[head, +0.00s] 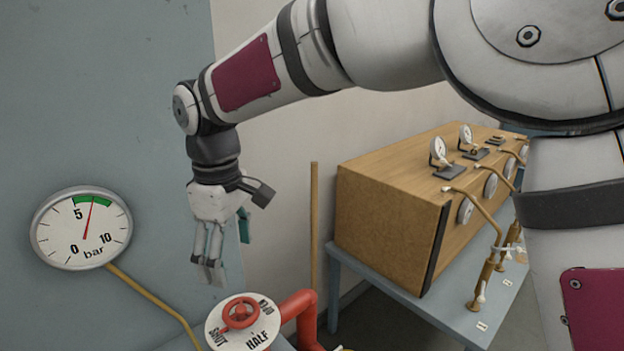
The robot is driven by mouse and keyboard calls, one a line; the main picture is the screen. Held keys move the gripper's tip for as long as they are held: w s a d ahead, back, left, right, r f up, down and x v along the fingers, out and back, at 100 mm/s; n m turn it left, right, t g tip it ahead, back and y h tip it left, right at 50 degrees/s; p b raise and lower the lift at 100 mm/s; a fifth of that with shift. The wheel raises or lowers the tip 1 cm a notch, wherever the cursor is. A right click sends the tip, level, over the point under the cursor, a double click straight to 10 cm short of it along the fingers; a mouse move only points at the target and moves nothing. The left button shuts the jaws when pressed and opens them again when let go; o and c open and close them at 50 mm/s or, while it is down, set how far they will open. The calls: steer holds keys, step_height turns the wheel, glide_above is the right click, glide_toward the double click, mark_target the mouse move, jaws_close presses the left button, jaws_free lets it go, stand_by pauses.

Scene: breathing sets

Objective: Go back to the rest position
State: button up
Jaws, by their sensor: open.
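My gripper (226,255) hangs from my arm, pointing down, at the left of the middle in the head view. It is open, and nothing shows between its fingers. Below it and slightly right is a red handwheel (240,313) on a round white dial plate (262,333) lettered SHUT, HALF and a third word that is hard to read. The gripper is above the wheel and looks apart from it. My arm comes in from the upper right.
A round bar gauge (81,228) is at the left, its needle in the green band. A red pipe (303,312) stands beside the dial plate. A brown wooden cabinet (385,220) with small gauges on top rests on a blue-grey table (408,302) at the right, with brass fittings (482,283).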

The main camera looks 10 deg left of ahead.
steer(key=s+d+r+m+t, duration=0.1)
steer(key=d+r+m, duration=0.3)
steer(key=d, duration=0.7)
steer(key=s+d+r+m+t, duration=0.1)
steer(key=d+r+m, duration=0.25)
steer(key=d, duration=0.75)
steer(key=s+d+f+m+t, duration=0.2)
steer(key=s+d+m+t, duration=0.1)
steer(key=s+d+m, duration=0.6)
steer(key=s+d, duration=0.4)
steer(key=d, duration=0.3)
steer(key=shift+s+d+f, duration=0.35)
steer(key=shift+s, duration=0.05)
